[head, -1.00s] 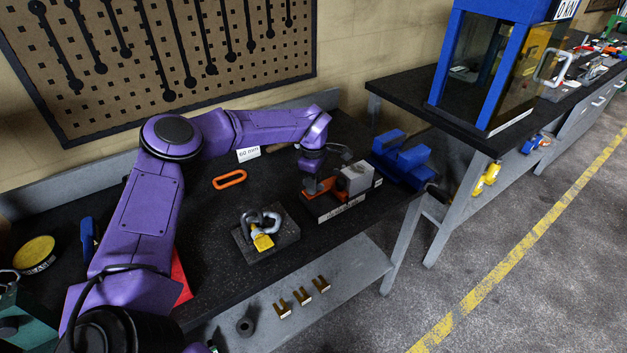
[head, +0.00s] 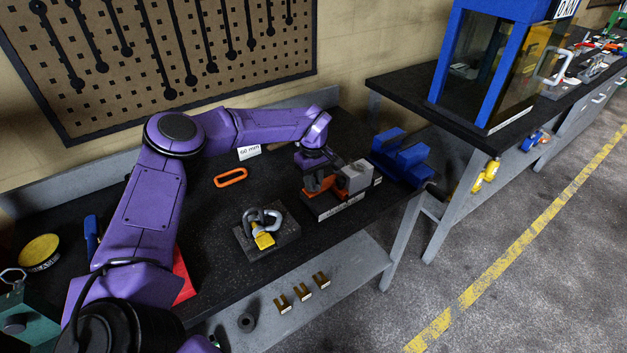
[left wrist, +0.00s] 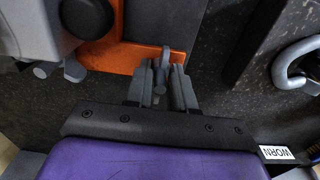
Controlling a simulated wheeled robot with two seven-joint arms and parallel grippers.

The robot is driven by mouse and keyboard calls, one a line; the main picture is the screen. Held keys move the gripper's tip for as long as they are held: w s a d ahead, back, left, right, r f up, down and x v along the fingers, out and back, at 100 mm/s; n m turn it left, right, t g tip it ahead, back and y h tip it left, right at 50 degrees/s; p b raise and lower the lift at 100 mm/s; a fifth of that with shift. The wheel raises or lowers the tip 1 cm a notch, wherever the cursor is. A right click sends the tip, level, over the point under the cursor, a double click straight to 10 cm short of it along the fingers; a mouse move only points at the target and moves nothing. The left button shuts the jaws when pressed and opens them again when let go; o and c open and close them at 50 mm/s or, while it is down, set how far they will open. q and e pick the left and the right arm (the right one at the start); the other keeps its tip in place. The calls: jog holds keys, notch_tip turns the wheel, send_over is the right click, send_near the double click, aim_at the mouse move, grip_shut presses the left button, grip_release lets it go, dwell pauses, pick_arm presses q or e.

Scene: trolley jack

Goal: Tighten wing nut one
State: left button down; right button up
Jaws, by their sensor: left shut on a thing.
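An orange bracket or plate with a grey block (head: 354,177) sits on a dark labelled base (head: 335,205) near the bench's front right. The orange part (left wrist: 112,55) fills the upper middle of the left wrist view. My left gripper (head: 317,172) points down over the orange part. In the left wrist view its two grey fingers (left wrist: 164,78) are shut on a small grey wing nut (left wrist: 165,58) at the orange plate's edge. The fingers hide part of the nut. I cannot read a number on it. My right gripper is not in view.
A dark block with a shackle and yellow piece (head: 262,238) stands left of the fixture. A blue vise-like tool (head: 402,160) stands to its right. An orange ring (head: 230,177) lies behind. Several brass forks (head: 302,292) lie on the lower shelf.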

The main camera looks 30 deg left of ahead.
pick_arm(q)
jog(key=shift+w+a+r, duration=0.1)
jog(key=shift+w+r, duration=0.1)
jog(key=shift+r, duration=0.05)
jog(key=c, duration=1.1)
grip_release()
jog(key=shift+o, duration=0.7)
jog(key=shift+s+f, duration=0.15)
jog(key=shift+r, duration=0.45)
notch_tip(320, 180, up, 10)
jog(key=b, duration=0.2)
jog(key=shift+f+b, duration=0.15)
jog(key=shift+b, duration=0.15)
